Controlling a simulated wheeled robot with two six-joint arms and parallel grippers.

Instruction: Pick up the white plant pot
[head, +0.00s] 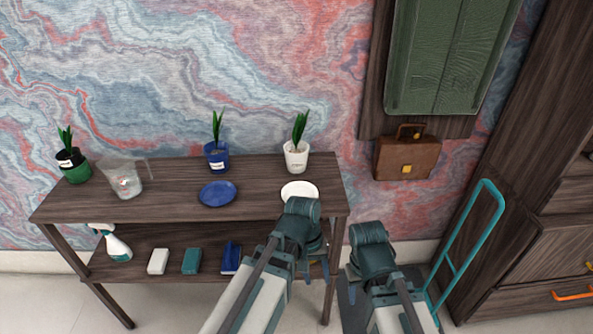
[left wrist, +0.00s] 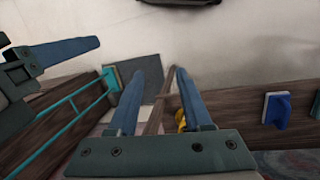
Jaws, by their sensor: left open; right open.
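The white plant pot (head: 296,158) stands upright at the back right of the shelf top, with a green plant in it and a small label on its front. My left gripper (head: 316,265) is low by the right front of the shelf, well below the pot and apart from it. In the left wrist view its two blue fingers (left wrist: 157,82) are spread with nothing held between them. My right gripper (head: 350,278) is farther right, also away from the pot, and mostly hidden by its own arm. The pot is not visible in the left wrist view.
A white plate (head: 299,191) lies in front of the white pot, partly covered by my left arm. A blue pot (head: 217,157), blue plate (head: 217,194), glass container (head: 125,182) and green pot (head: 74,168) stand further left. A teal trolley (head: 465,245) is at right.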

